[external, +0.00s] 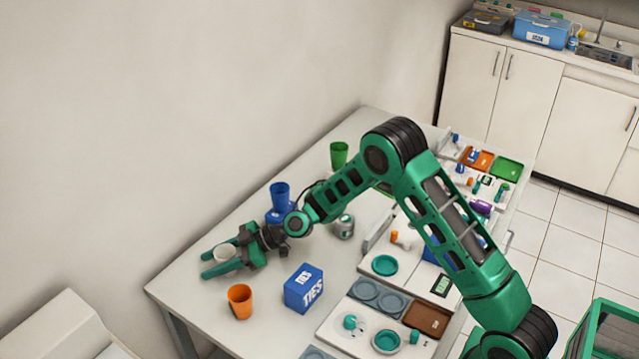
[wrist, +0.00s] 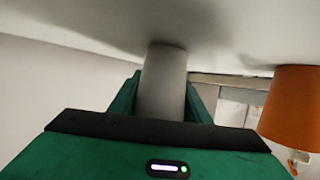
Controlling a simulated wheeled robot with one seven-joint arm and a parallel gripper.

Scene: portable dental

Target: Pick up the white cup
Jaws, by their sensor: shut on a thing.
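The white cup (external: 224,253) is near the left end of the table, between the green fingers of my gripper (external: 219,263). In the wrist view the white cup (wrist: 165,85) stands out from between the two fingers of my gripper (wrist: 163,100), with a finger along each side. My gripper is shut on the cup. The cup's lower part is hidden by the gripper body in the wrist view. Whether the cup touches the table or is a little above it, I cannot tell.
An orange cup (external: 240,301) stands close by; it also shows at the right in the wrist view (wrist: 293,108). A blue box (external: 304,289) is right of it. A blue cup (external: 280,196) and a green cup (external: 339,155) stand farther back. Open cases fill the table's right side.

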